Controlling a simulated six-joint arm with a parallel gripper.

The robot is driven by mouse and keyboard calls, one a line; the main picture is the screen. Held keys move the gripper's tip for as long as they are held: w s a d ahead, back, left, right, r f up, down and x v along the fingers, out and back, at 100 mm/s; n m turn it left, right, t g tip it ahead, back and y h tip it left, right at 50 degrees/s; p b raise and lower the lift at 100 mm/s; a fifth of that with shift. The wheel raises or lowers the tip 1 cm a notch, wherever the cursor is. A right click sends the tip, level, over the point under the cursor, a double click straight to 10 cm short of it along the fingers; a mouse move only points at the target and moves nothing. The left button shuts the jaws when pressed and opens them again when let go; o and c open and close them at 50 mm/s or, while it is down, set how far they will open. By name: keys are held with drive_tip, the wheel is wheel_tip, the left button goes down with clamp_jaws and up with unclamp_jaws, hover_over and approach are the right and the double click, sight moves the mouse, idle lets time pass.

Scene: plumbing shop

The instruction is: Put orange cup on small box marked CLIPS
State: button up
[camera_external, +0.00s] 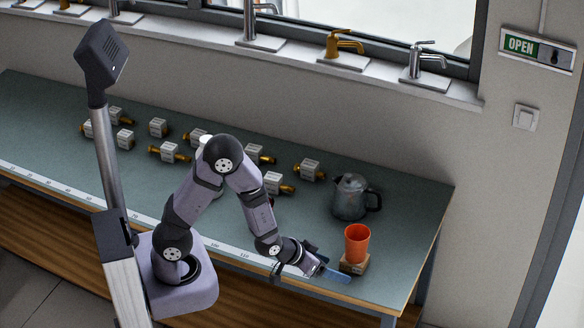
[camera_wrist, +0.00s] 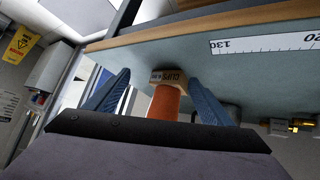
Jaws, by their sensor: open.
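The orange cup (camera_external: 357,243) stands upright on a small brown box (camera_external: 354,264) near the right front corner of the bench. In the wrist view the cup (camera_wrist: 165,103) touches the box (camera_wrist: 169,76), whose label reads CLIPS. My gripper (camera_external: 326,264) is open and empty, just left of the cup and box. In the wrist view its two blue fingers (camera_wrist: 156,80) appear on either side of the cup, with a gap to each. The lower part of the cup's far side is hidden.
A grey metal jug (camera_external: 350,198) stands behind the cup. Several brass fittings with white-labelled blocks (camera_external: 275,183) lie across the bench (camera_external: 400,225) to the left. A ruler strip (camera_external: 225,248) runs along the front edge. Taps stand on the windowsill behind.

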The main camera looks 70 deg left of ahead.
drive_tip(key=s+a+r+m+g, duration=0.1)
drive_tip(key=s+g, duration=0.3)
drive_tip(key=s, duration=0.6)
drive_tip(key=s+a+r+m+g, duration=0.1)
drive_tip(key=s+a+r+g, duration=0.2)
drive_tip(key=s, duration=0.6)
drive_tip(key=shift+s+a+r+m+g+h, duration=0.25)
drive_tip(key=shift+s+a+m+g, duration=0.2)
drive_tip(key=shift+g, duration=0.75)
